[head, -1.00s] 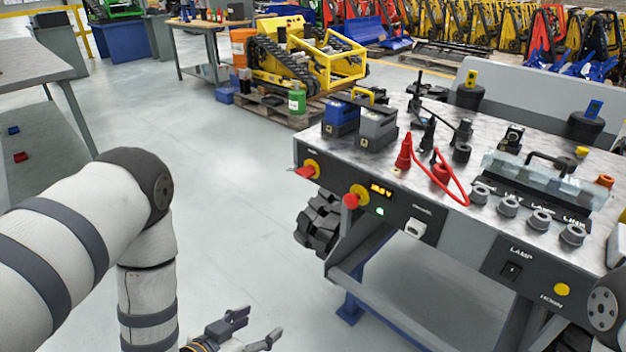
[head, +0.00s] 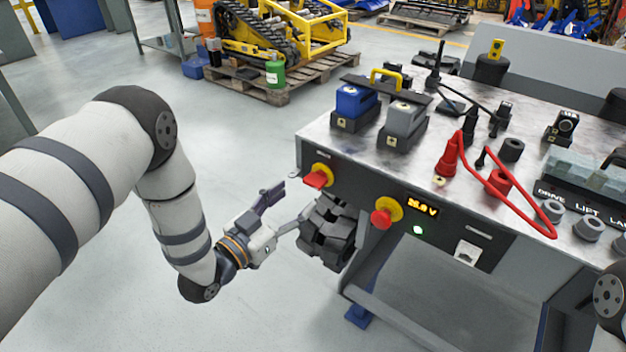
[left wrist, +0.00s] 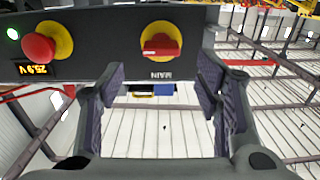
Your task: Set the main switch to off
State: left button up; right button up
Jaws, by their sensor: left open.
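The main switch (head: 319,177) is a red handle on a yellow disc, at the left end of the bench's dark front panel. In the left wrist view the switch (left wrist: 160,47) appears upside down above an inverted "MAIN" label, with its red handle lying level across the disc. My left gripper (head: 289,207) is open and empty, in front of and a little below the switch in the head view. In the left wrist view its two fingers (left wrist: 163,88) stand apart to either side below the switch, not touching it. My right gripper is not in view.
A red mushroom button (head: 382,217) on a yellow disc sits right of the switch, near a lit voltage display (head: 423,208) and a green lamp. Blue (head: 355,103) and grey (head: 403,121) blocks stand on the bench top above.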

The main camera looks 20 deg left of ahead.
aim_at(310, 185)
pick_arm(q)
jog(key=x, duration=0.7)
jog(key=shift+w+f+b, duration=0.15)
jog(key=shift+w+b, duration=0.05)
jog(key=shift+b, duration=0.15)
jog(key=shift+c, duration=0.3)
jog(key=c, duration=1.1)
